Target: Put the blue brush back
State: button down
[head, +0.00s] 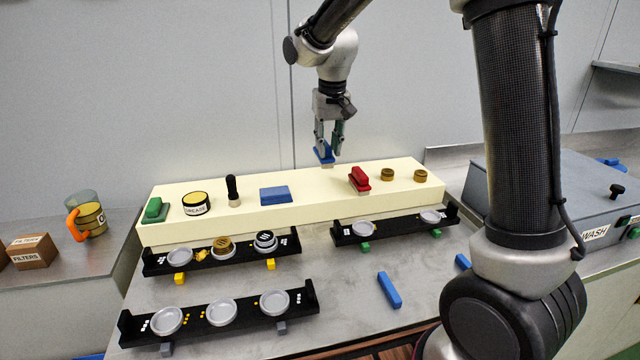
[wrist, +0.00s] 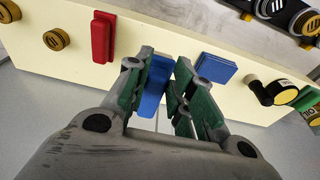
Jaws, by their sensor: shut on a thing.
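My gripper (head: 326,146) is shut on the blue brush (head: 324,157). It holds the brush above the back edge of the cream shelf block (head: 320,196), with a gap below it in the head view. In the wrist view the blue brush (wrist: 153,88) shows between the two green-padded fingers (wrist: 160,95), which hide part of it. On the shelf block, a red brush (head: 359,180) stands to the right of the gripper. A flat blue block (head: 275,195) lies to the left.
A grease tin (head: 196,203) and a black-handled tool (head: 233,191) stand left of the blue block. Black racks with metal cups (head: 220,312) and a blue bar (head: 389,290) lie in front. A grey wash unit (head: 560,200) stands right.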

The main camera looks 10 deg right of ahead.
notch_tip(320, 180, down, 10)
jog(key=shift+r, duration=0.15)
dwell(0.4)
jog(key=c, duration=1.2)
grip_release()
jog(key=shift+c, duration=0.2)
notch_tip(320, 180, up, 12)
jog(key=s+f, duration=0.1)
jog(key=s, duration=0.1)
jog(key=s+d+r, duration=0.5)
jog(key=s+d+t, duration=0.1)
jog(key=s+d, duration=0.4)
jog(key=s, duration=0.7)
jog(key=s+d+t, duration=0.1)
jog(key=s+d, duration=0.4)
jog(key=s, duration=0.7)
jog(key=shift+s+f, duration=0.3)
jog(key=shift+f, duration=0.05)
